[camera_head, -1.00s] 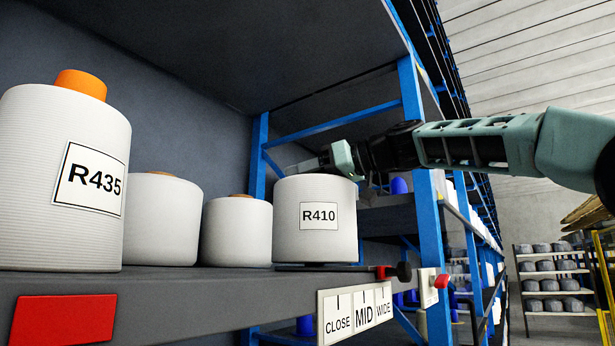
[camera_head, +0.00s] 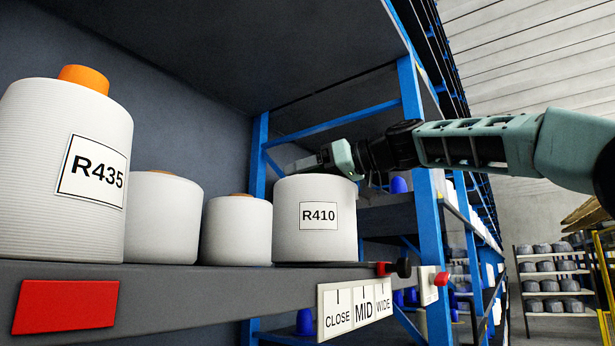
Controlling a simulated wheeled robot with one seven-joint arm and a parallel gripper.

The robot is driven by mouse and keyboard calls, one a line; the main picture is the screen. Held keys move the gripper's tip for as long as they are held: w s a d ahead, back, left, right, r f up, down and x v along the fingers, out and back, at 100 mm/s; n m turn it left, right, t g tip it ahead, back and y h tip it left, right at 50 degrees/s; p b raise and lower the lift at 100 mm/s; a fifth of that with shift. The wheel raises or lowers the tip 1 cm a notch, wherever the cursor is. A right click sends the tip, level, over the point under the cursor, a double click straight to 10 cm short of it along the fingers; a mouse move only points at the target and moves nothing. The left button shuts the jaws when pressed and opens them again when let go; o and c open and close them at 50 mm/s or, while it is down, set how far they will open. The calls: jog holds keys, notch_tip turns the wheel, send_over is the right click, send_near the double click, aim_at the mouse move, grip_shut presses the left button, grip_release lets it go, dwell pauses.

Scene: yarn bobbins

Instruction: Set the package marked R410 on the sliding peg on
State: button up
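The white yarn package marked R410 (camera_head: 315,240) stands upright at the right end of the grey shelf, its label facing me. My gripper (camera_head: 308,164) is just behind and above its top; the fingers are partly hidden by the package, so I cannot tell whether they hold it. A red slider with a black knob (camera_head: 392,268) sits at the shelf's front edge, right of the package. Below it is a scale plate (camera_head: 350,306) reading CLOSE, MID, WIDE. No peg shows; the package may hide it.
The R435 package (camera_head: 62,175) with an orange top stands at the left. Two unmarked white packages (camera_head: 162,220) (camera_head: 236,231) stand between it and R410. A blue rack post (camera_head: 428,200) rises right of the shelf end. A red plate (camera_head: 65,306) is on the shelf front.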

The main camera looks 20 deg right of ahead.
jog(key=shift+o, duration=0.3)
jog(key=shift+f, duration=0.2)
jog(key=shift+s+d+b, duration=0.15)
jog(key=shift+d+b, duration=0.15)
jog(key=shift+b, duration=0.05)
jog(key=b+v, duration=0.7)
jog(key=v, duration=0.9)
jog(key=shift+s+d+r+b, duration=0.2)
jog(key=shift+s+r+b, duration=0.1)
jog(key=shift+r+b, duration=0.05)
jog(key=shift+d, duration=0.1)
